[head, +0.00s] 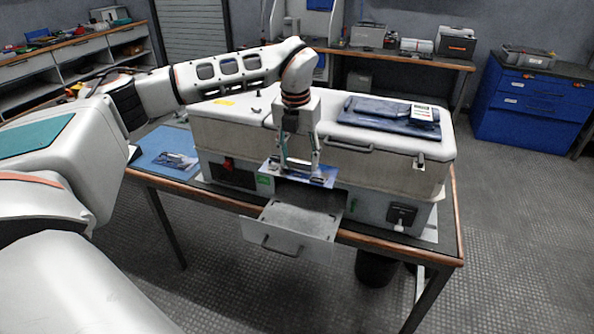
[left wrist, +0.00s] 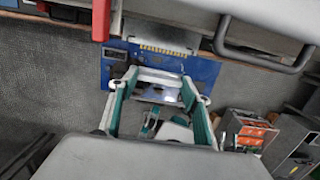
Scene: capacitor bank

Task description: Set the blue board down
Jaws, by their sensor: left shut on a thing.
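My left gripper (head: 299,168) is shut on a blue board (head: 327,178) and holds it at the front of the big white-topped unit (head: 230,128), above the pulled-out drawer (head: 300,221). In the left wrist view the fingers (left wrist: 155,92) are on the board (left wrist: 205,72), which has a row of gold contacts along one edge. Whether the board touches the unit I cannot tell. A blue mat (head: 150,147) lies on the table left of the unit, with another small board (head: 178,160) on it. My right gripper is not in view.
The unit stands on a wood-edged table (head: 449,255) and fills most of it. A dark blue folded item (head: 390,115) lies on its top. A handle (head: 350,145) sticks out from its front. A blue drawer cabinet (head: 530,105) stands at the right, with open floor between.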

